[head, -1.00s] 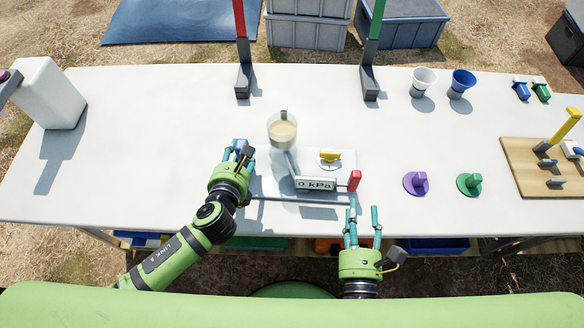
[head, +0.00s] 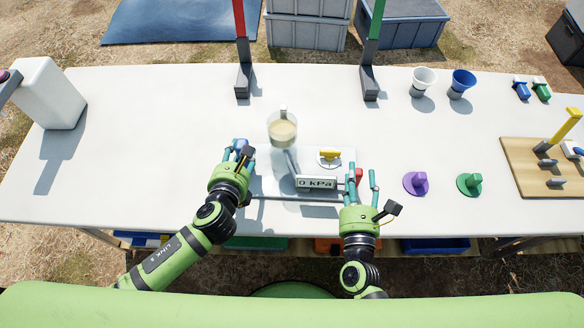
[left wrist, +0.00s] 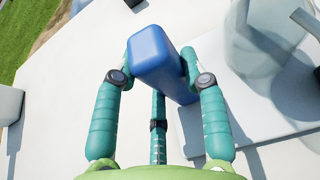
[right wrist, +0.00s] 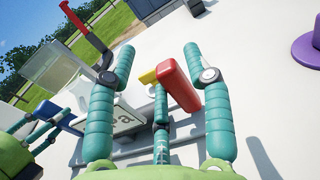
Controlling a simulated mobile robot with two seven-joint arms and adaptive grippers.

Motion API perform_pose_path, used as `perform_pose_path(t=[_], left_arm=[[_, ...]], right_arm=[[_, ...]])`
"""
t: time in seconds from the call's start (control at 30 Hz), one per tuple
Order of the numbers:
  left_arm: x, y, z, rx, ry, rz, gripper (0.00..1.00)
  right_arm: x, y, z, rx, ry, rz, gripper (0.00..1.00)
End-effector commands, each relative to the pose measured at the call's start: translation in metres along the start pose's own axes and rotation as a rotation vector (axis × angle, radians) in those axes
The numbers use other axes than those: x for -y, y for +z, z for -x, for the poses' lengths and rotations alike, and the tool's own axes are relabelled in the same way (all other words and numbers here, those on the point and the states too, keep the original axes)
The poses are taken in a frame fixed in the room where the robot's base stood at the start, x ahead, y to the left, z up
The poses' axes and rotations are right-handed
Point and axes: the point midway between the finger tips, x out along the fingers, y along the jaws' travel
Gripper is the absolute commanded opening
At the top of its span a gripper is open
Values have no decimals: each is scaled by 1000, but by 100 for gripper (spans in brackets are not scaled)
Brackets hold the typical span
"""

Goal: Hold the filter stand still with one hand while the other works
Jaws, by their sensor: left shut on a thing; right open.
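The filter stand (head: 265,185) is a pale base on the white table with a clear cup (head: 282,130) of cloudy tan liquid, a yellow valve (head: 329,155) and a gauge (head: 317,183) reading 0 kPa. My left gripper (head: 240,152) is shut on a blue block (left wrist: 160,60) at the stand's left side. My right gripper (head: 362,178) is open around the red handle (right wrist: 180,85) at the stand's right end. The handle sits between its fingers; I cannot tell if they touch it. In the head view the fingers partly hide the red handle (head: 359,175).
A purple knob (head: 415,183) and a green knob (head: 469,184) stand right of the stand. Red (head: 240,50) and green (head: 374,50) posts stand behind it. A white container (head: 50,95) is at the far left. The table's left-middle is clear.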

Motion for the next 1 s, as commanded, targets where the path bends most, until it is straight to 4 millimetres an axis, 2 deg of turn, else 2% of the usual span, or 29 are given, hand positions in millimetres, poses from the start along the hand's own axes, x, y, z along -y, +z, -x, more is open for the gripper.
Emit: perform_pose_path(t=[0.03, 0.07, 0.1, 0.17, 0.57, 1.0], left_arm=[[0, -1, 0, -2, 1, -3, 0], [0, -1, 0, -2, 1, -3, 0], [0, -1, 0, -2, 1, -3, 0], [-1, -1, 0, -2, 1, -3, 0], [-1, -1, 0, -2, 2, -4, 0], [-1, -1, 0, -2, 3, -4, 0]], right_arm=[[0, 0, 0, 0, 0, 0, 51], [0, 0, 0, 0, 0, 0, 43], [0, 0, 0, 0, 0, 0, 27], [0, 0, 0, 0, 0, 0, 4], [3, 0, 0, 1, 0, 2, 2], [38, 0, -1, 3, -1, 5, 2]])
